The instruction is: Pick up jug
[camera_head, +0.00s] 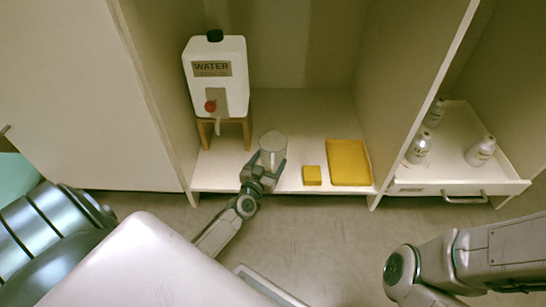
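The jug (273,142) is a pale, see-through cup-like vessel near the front edge of the middle cabinet compartment. It looks upright. My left gripper (265,167) is at its near side, with one dark finger on each side of its lower part. I cannot tell whether the fingers press on the jug or stand open around it, and its base is hidden by the gripper. My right arm is at the lower right; its gripper is not visible.
A white water tank (216,80) with a red tap stands on a wooden stand (203,133) behind left. A yellow sponge (311,176) and yellow tray (348,163) lie to the right. A drawer (455,172) at right holds several white bottles. Cabinet walls flank the compartment.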

